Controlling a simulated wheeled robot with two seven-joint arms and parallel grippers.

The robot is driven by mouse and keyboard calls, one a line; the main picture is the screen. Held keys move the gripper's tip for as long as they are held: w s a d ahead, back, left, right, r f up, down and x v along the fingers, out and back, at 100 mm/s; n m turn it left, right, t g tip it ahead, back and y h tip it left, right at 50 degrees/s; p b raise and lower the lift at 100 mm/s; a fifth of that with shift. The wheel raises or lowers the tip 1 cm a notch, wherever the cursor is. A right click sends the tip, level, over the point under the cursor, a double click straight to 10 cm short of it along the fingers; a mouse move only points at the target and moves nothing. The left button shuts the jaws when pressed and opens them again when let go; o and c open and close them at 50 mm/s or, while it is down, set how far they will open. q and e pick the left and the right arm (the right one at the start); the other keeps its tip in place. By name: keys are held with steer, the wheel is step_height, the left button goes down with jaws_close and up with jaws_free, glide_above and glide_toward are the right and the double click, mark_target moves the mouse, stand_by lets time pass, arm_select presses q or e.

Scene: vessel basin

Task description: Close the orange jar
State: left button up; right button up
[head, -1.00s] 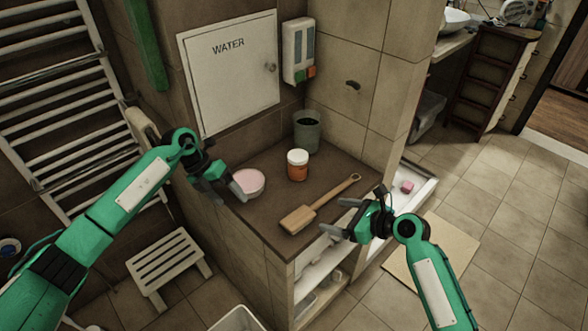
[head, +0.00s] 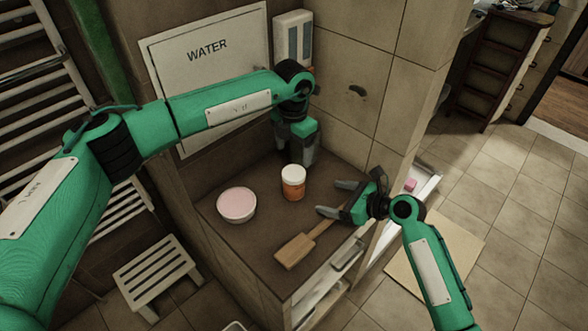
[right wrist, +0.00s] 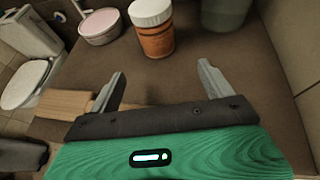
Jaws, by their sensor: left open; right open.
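The orange jar (head: 293,189) stands upright on the brown counter, with a white lid (head: 293,173) on its top. I cannot tell whether the lid is tight. The jar also shows in the right wrist view (right wrist: 156,40), ahead of the open fingers. My left gripper (head: 298,158) points down just behind the jar, its fingers open and apart from the lid as far as I can see. My right gripper (head: 330,198) is open and empty, to the right of the jar and above the brush handle. Its two fingers show in the right wrist view (right wrist: 160,82).
A wooden brush (head: 295,250) lies at the counter's front, partly under my right gripper. A dark green cup (right wrist: 226,14) stands behind the jar, hidden in the head view by my left gripper. Tiled walls bound the counter.

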mark_target(295, 188)
arm_select(q)
steer(key=shift+w+r, duration=0.1)
steer(key=shift+r, duration=0.15)
arm_select(e)
steer(key=shift+r, duration=0.2)
arm_select(q)
steer(key=shift+s+r, duration=0.4)
steer(key=shift+s, duration=0.15)
arm_select(e)
steer(key=shift+s+r, duration=0.3)
steer(key=shift+s, duration=0.1)
arm_select(q)
steer(key=shift+w+f, duration=0.2)
steer(key=shift+w, duration=0.1)
arm_select(e)
steer(key=shift+w+a+f, duration=0.1)
steer(key=shift+w+f, duration=0.1)
steer(key=shift+w, duration=0.15)
steer(key=shift+w+a+f, duration=0.1)
steer(key=shift+w+a, duration=0.1)
steer(key=shift+a, duration=0.1)
steer(key=x, duration=1.2)
steer(key=shift+w+a, duration=0.2)
steer(key=shift+a, duration=0.1)
arm_select(q)
steer(key=shift+s, duration=0.1)
